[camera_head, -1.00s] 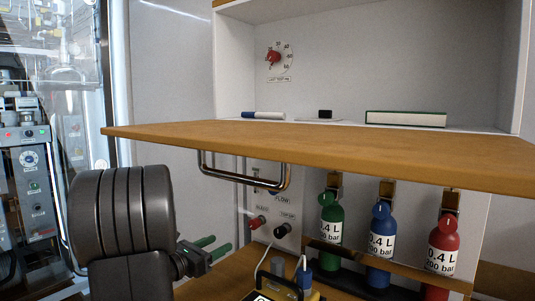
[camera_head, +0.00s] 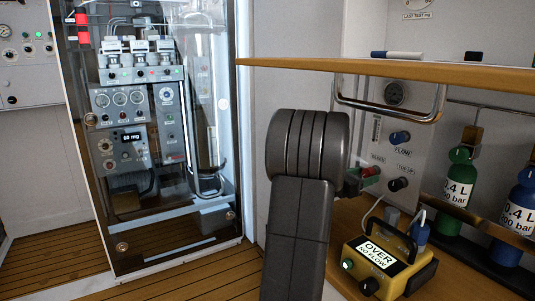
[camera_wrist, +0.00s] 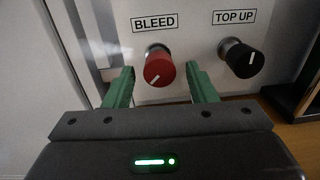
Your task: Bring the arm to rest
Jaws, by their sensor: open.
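In the wrist view my gripper (camera_wrist: 160,72) is open, with its two green fingers apart. The red BLEED knob (camera_wrist: 159,68) shows between the fingers, in front of the white panel. I cannot tell whether the fingers touch it. The black TOP UP knob (camera_wrist: 241,58) is to the right, outside the fingers. In the head view my dark arm stands in the middle and hides most of my gripper (camera_head: 355,178). A bit of green finger shows beside the red knob (camera_head: 371,172).
A wooden shelf (camera_head: 420,72) with a metal handle (camera_head: 390,113) overhangs the panel. A yellow meter (camera_head: 388,266) reading "OVER NO FLOW" stands on the wooden bench below. Green (camera_head: 459,190) and blue (camera_head: 517,215) bottles stand right. A glass-fronted cabinet (camera_head: 150,220) is left.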

